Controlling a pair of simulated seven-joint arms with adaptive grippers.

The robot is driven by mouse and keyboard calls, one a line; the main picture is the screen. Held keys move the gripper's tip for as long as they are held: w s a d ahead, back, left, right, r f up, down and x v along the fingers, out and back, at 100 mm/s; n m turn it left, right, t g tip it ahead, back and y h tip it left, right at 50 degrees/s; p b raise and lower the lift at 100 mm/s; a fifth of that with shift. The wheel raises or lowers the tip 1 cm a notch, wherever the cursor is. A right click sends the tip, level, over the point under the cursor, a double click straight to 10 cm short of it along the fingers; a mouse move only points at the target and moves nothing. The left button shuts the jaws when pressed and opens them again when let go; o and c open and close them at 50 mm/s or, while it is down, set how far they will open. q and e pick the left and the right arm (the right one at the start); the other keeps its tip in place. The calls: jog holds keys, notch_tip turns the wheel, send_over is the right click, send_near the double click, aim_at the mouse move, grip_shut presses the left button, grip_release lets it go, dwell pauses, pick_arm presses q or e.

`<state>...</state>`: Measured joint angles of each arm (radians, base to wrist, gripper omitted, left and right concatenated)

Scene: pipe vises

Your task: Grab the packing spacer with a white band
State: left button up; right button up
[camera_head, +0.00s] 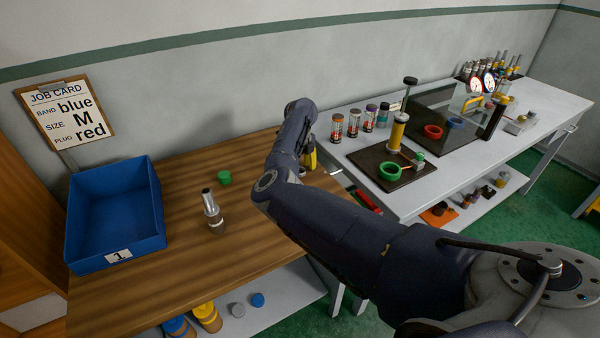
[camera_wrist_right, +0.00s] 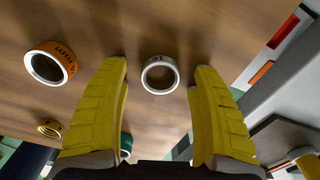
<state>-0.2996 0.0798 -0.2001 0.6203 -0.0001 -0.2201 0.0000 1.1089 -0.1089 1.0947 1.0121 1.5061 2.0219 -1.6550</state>
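In the right wrist view a white-banded ring (camera_wrist_right: 146,76), the packing spacer, shows with its round opening towards the camera. It appears between the two yellow fingertips of my right gripper (camera_wrist_right: 160,68), with a gap on both sides. The fingers are spread and hold nothing. In the head view my right gripper (camera_head: 309,155) is partly hidden by my own arm, at the right end of the wooden bench (camera_head: 180,265). The white spacer is hidden there. My left gripper is in neither view.
An orange-banded ring (camera_wrist_right: 68,62) lies left of the fingers in the wrist view. A yellow ring (camera_wrist_right: 50,128) is lower. On the bench are a blue bin (camera_head: 115,215), a metal fitting (camera_head: 212,210) and a green cap (camera_head: 224,177). A white bench (camera_head: 400,205) adjoins.

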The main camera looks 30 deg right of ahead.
jog(key=c, duration=1.1)
jog(key=shift+r, duration=0.1)
